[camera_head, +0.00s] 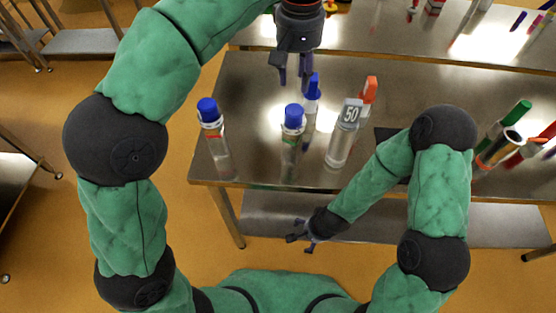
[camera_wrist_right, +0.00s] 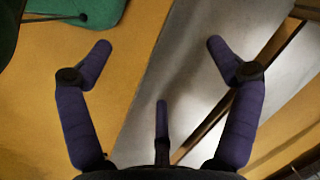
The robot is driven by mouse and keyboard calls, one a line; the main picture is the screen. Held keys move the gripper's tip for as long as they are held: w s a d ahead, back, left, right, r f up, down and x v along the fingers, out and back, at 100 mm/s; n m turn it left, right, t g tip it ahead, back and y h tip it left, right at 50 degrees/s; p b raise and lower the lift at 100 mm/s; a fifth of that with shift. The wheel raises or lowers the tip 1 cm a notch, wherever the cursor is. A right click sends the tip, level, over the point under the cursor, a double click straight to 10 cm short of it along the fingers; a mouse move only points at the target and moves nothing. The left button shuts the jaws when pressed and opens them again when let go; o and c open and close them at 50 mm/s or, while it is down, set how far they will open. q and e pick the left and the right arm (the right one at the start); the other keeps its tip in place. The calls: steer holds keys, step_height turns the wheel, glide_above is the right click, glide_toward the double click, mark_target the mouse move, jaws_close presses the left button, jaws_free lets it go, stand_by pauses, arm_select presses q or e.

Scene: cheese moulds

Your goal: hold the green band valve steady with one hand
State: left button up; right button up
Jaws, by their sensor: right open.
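A valve with a blue cap (camera_head: 293,122) stands upright near the middle of the steel table; a narrow greenish band seems to show below its cap, but it is small. A similar blue-capped valve (camera_head: 211,118) with a reddish band stands to its left. My left gripper (camera_head: 294,78) hangs fingers down above the table, behind the middle valve and apart from it. Its fingers look spread with nothing between them. My right gripper (camera_head: 303,241) is low in front of the table's near edge. In the right wrist view its fingers (camera_wrist_right: 160,60) are wide open and empty.
A grey-capped bottle marked 50 (camera_head: 346,130), a blue-capped item (camera_head: 312,92) and an orange-capped item (camera_head: 369,92) stand close by on the table (camera_head: 245,80). Markers and tubes (camera_head: 500,135) crowd its right side. A lower shelf (camera_head: 275,215) runs beneath.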

steer(key=s+a+r+m+t+y, duration=0.1)
steer(key=a+r+m+t+y, duration=0.35)
steer(key=a+r, duration=1.4)
steer(key=a+r+n+t+h, duration=0.1)
steer(key=a+r+h, duration=0.2)
steer(key=a+r, duration=0.2)
steer(key=w+d+r+n+t+h, duration=0.2)
steer(key=w+d, duration=0.1)
steer(key=w+d+r+n+t+h, duration=0.1)
steer(key=w+d+r+t, duration=0.1)
steer(key=shift+d+h, duration=0.2)
steer(key=shift+h, duration=0.15)
steer(key=n+t+h, duration=0.2)
steer(key=t+h, duration=0.1)
steer(key=h, duration=0.2)
glide_toward(292, 146)
steer(key=w+f, duration=0.1)
steer(key=w, duration=0.1)
steer(key=h, duration=0.1)
steer(key=shift+n, duration=0.25)
steer(key=x, duration=1)
steer(key=shift+w+d, duration=0.1)
